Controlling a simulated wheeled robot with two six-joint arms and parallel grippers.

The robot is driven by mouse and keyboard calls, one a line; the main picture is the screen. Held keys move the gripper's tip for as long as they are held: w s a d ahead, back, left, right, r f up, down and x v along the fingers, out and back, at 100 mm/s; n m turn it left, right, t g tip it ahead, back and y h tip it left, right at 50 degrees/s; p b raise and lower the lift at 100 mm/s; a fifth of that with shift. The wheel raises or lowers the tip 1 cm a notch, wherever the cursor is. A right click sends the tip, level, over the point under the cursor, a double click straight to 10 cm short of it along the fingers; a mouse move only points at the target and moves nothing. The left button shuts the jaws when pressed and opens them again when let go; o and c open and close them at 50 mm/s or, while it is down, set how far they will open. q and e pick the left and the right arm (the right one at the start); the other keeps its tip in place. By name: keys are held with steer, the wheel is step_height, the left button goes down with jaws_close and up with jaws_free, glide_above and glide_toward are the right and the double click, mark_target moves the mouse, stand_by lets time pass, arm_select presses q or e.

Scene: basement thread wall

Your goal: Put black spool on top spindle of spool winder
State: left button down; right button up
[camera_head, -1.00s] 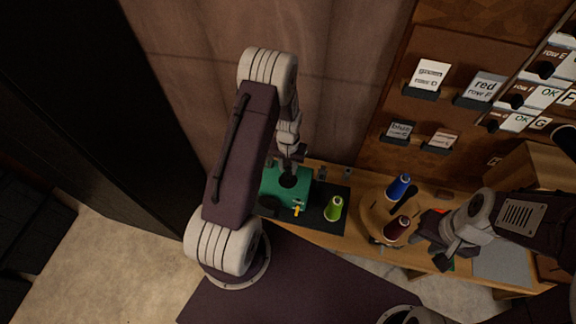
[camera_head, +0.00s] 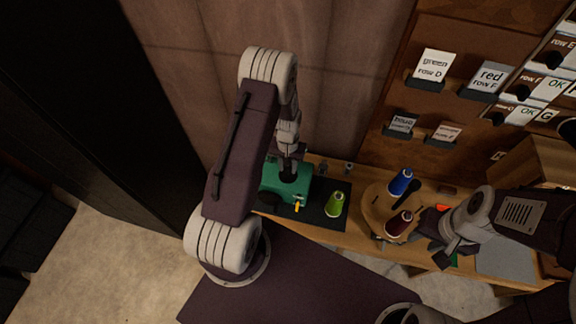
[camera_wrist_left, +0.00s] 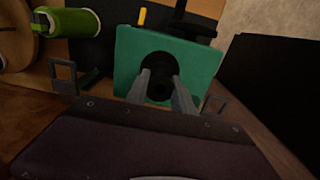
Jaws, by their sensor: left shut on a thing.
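The green spool winder (camera_head: 302,188) stands on a black mat at the left end of the bench. My left gripper (camera_head: 288,160) is over its top. In the left wrist view, my left gripper (camera_wrist_left: 162,88) is shut on the black spool (camera_wrist_left: 160,80), a dark round shape between the two grey fingers, close in front of the winder's green face (camera_wrist_left: 130,60). The top spindle is hidden, so I cannot tell whether the spool is around it. My right gripper (camera_head: 438,238) hangs over the bench's right part; its fingers are unclear.
A lime spool (camera_head: 336,204) stands on the mat just right of the winder. A round wooden stand (camera_head: 372,210) carries a blue spool (camera_head: 400,181) and a maroon spool (camera_head: 399,223). A wall board with labelled holders (camera_head: 433,68) rises behind.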

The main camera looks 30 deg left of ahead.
arm_select(q)
steer(key=c, duration=1)
jaws_free()
step_height(320, 180, up, 8)
steer(key=shift+f+b, duration=0.1)
steer(key=shift+b, duration=1)
steer(key=shift+r, duration=0.6)
